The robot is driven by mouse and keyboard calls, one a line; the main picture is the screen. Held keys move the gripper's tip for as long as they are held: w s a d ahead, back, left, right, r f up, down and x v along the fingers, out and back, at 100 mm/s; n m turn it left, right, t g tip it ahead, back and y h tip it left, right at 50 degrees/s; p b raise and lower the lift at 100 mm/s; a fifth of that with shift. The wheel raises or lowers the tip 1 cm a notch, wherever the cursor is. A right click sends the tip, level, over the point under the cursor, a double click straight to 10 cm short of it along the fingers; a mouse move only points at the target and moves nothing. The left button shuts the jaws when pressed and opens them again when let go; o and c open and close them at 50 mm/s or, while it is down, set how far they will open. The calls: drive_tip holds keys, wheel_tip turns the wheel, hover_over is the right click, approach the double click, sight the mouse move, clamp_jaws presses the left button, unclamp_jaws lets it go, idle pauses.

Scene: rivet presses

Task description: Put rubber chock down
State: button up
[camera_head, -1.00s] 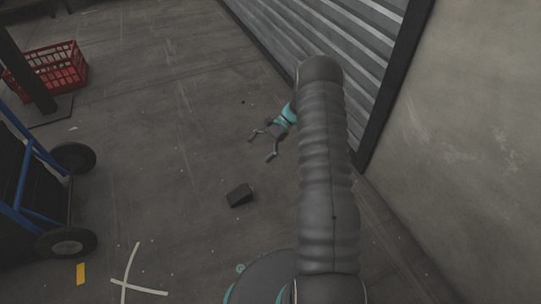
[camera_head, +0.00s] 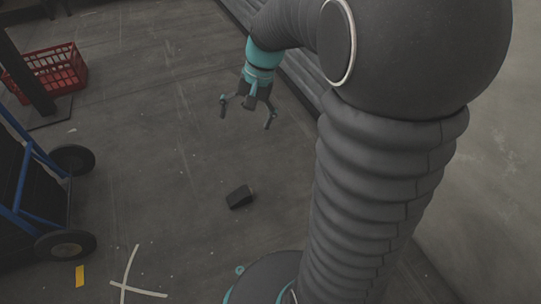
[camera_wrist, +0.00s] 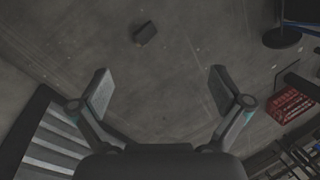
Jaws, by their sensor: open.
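The rubber chock (camera_head: 240,197) is a small dark wedge resting on the grey concrete floor, near the middle of the head view. In the wrist view it also shows (camera_wrist: 145,33) at the top, beyond the fingertips and apart from them. My gripper (camera_head: 246,108) is open and empty, above the floor and farther back than the chock in the head view. Its two spread fingers also show in the wrist view (camera_wrist: 160,82), with only bare floor between them.
A blue hand truck (camera_head: 35,190) with black wheels stands at the left. A red crate (camera_head: 50,69) sits behind it by a dark post (camera_head: 28,75). Floor around the chock is clear.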

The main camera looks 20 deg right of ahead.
drive_tip(key=s+r+n+t+h, duration=0.1)
drive_tip(key=s+r+n+t, duration=0.1)
drive_tip(key=s, duration=0.7)
drive_tip(key=s+a+r+n+t+h, duration=0.1)
drive_tip(key=s+r+n+t+h, duration=0.1)
drive_tip(key=s, duration=0.7)
drive_tip(key=shift+s+a+r+n+t, duration=0.15)
drive_tip(key=shift+a+r+n+t, duration=0.1)
drive_tip(key=shift+r+n+t, duration=0.4)
drive_tip(key=shift+r, duration=0.2)
